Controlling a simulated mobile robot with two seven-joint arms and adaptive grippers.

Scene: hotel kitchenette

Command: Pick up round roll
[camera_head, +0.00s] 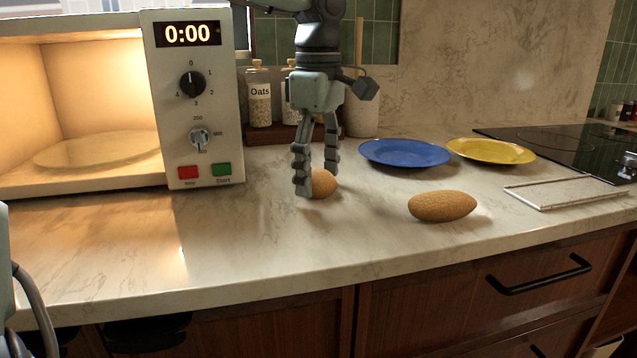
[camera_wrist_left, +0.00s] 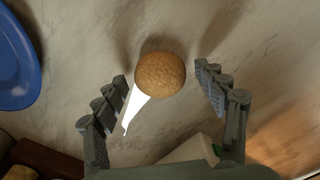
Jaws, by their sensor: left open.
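The round roll (camera_head: 322,184) is a small tan bun on the marble counter in front of the jars. In the left wrist view the roll (camera_wrist_left: 160,75) lies between and slightly beyond the two fingertips, with a gap on each side. My left gripper (camera_head: 316,180) points down over the roll, open, and one finger hides part of it in the head view. The same gripper (camera_wrist_left: 163,88) shows both fingers apart in the wrist view. My right gripper is not in view.
An oval roll (camera_head: 442,206) lies to the right. Behind are a blue plate (camera_head: 405,153) and a yellow plate (camera_head: 491,151). A lit, open microwave (camera_head: 195,110) stands left. An oats jar (camera_head: 259,98) stands behind. The front counter is clear.

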